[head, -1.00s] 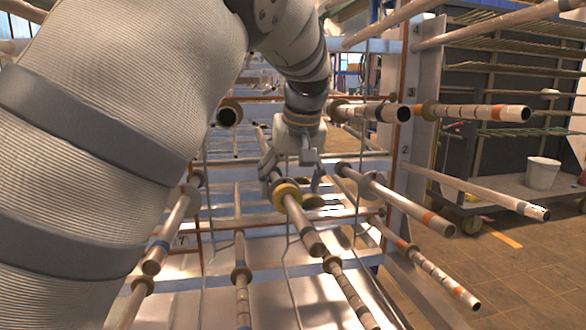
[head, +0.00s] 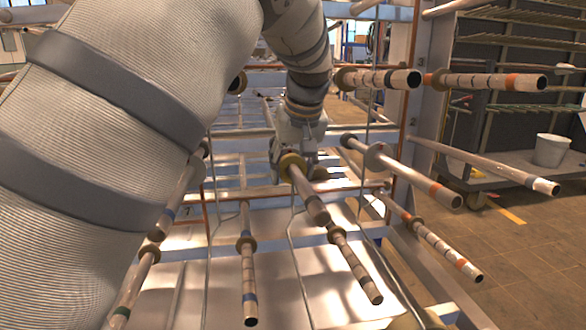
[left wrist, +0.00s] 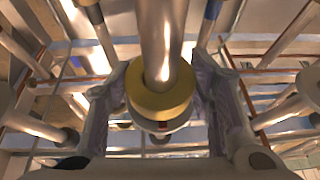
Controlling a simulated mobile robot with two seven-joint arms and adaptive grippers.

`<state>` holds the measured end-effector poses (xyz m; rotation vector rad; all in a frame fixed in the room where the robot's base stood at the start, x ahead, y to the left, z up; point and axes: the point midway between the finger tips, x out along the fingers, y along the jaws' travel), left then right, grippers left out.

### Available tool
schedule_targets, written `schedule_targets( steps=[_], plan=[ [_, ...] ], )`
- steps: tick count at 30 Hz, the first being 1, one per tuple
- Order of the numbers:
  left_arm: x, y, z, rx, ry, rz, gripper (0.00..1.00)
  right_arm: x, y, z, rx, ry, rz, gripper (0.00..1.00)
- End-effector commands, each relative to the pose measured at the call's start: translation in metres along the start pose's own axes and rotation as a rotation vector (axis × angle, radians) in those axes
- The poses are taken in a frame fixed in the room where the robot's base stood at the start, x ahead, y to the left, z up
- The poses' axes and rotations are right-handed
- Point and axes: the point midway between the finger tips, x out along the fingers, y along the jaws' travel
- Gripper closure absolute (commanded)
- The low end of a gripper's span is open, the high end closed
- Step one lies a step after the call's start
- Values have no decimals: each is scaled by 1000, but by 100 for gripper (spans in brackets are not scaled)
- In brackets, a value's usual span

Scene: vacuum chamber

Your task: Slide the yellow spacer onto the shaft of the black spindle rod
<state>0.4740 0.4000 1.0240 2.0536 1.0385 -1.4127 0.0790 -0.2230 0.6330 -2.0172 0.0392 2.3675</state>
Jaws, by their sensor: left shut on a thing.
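The yellow spacer (head: 292,164) is a thick ring that appears to sit around a grey-brown rod (head: 311,200), whose free end points toward the head camera. No rod looks clearly black. My left gripper (head: 290,152) is behind the spacer in the head view, its fingers partly hidden. A pale round part shows just below the ring. My right gripper is in neither view.
Several parallel rods with collars stick out around it, such as an orange-banded rod (head: 415,180) on the right and a striped rod (head: 355,265) below. A metal rack upright (head: 422,95) stands right. A white bucket (head: 551,150) sits on a cart. Open floor lies at lower right.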

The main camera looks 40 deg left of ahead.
Motion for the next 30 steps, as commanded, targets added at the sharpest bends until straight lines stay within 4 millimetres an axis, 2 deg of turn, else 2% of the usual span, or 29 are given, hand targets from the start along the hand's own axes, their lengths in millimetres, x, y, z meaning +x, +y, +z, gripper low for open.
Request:
schedule_targets(
  steps=[2, 3, 5, 6, 14, 17, 25, 30],
  plan=[
    [3, 0, -2, 0, -1, -1, 84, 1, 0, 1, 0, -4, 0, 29],
    [2, 0, -3, 0, 0, -1, 45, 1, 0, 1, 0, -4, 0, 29],
    [2, 0, -3, 0, 0, -1, 32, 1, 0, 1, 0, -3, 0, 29],
    [2, 0, -3, 0, 0, -1, 28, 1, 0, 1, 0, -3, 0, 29],
    [1, 0, -2, 0, 0, -1, 28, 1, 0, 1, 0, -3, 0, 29],
    [-7, 0, -3, 1, 1, 0, 28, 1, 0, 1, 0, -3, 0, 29],
    [-77, 0, -4, 0, 5, 3, 28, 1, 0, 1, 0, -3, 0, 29],
    [-109, 0, -3, 0, 3, 1, 28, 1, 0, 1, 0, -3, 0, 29]
  ],
)
